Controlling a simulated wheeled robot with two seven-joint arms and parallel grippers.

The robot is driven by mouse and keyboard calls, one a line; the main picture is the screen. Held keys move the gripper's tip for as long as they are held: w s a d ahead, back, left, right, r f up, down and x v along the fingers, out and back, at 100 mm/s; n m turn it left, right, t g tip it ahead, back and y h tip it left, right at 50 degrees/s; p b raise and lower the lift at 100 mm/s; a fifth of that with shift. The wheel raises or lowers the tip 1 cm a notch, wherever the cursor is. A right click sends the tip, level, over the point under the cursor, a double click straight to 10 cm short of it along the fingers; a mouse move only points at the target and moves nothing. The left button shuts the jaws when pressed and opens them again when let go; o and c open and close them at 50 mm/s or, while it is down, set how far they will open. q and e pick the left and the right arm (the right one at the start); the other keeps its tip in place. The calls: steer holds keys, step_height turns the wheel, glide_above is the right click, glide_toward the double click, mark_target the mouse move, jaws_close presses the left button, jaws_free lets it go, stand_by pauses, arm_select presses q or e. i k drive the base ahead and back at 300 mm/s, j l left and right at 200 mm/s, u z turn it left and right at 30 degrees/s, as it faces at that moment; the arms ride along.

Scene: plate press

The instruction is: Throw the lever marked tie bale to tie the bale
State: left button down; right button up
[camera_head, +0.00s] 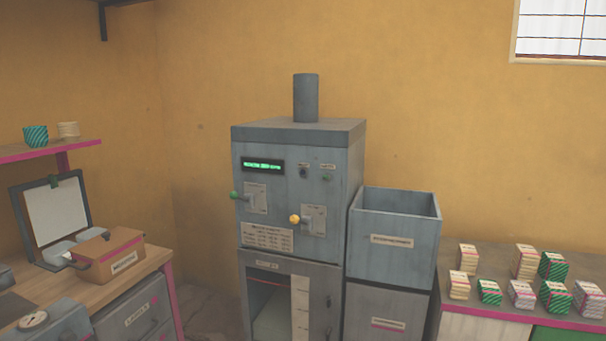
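A grey press cabinet (348,190) with a dark pipe on top stands against the yellow wall. Its front has two levers. One lever (234,195) has a green knob and sticks out to the left from its plate. The other lever (295,219) has a yellow knob and also points left, on a plate lower and to the right. The lettering on both plates is too small to read, so I cannot tell which is marked tie bale. A green lit display (263,165) is above the levers. Neither of my grippers is in view.
Below the levers is a chamber door (317,315) with a window. An open grey bin (394,247) stands right of the press. A counter (480,258) with several striped bundles is further right. A wooden desk (153,262) with a cardboard box (108,255) is at left.

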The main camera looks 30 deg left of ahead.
mark_target(233, 195)
steer(key=u, duration=1.45)
